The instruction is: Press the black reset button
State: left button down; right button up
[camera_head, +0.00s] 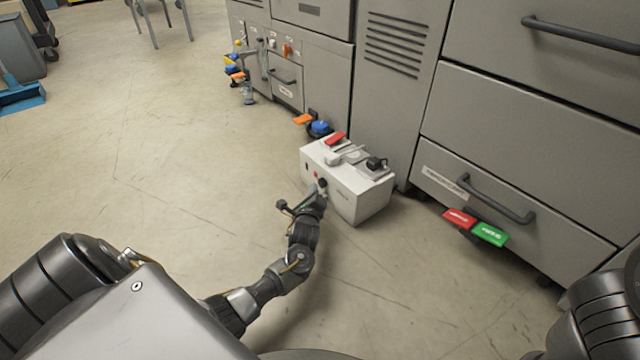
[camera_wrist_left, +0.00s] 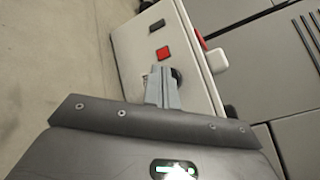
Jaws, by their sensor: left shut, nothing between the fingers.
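A white box (camera_head: 350,190) stands on the floor against the grey machine, with small controls on its near face. A round black button (camera_head: 323,183) shows there, and in the left wrist view (camera_wrist_left: 177,76) it is partly hidden by my fingers. My right gripper is out of view.
On the box top are a red part (camera_head: 335,138) and a black knob (camera_head: 376,163). The floor at left is open.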

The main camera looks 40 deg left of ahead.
pick_arm(q)
jog(key=shift+w, duration=0.25)
jog(key=shift+w+d, duration=0.25)
jog(key=shift+w, duration=0.3)
dwell(0.7)
jog(key=shift+s+p, duration=0.1)
jog(key=shift+p, duration=0.2)
jog(key=shift+s+a+r+p, duration=0.2)
jog(key=shift+s+p, duration=0.3)
jog(key=shift+p, duration=0.2)
jog(key=shift+s, duration=0.2)
jog(key=shift+s+a+f, duration=0.1)
jog(key=shift+s+f, duration=0.05)
jog(key=shift+f, duration=0.05)
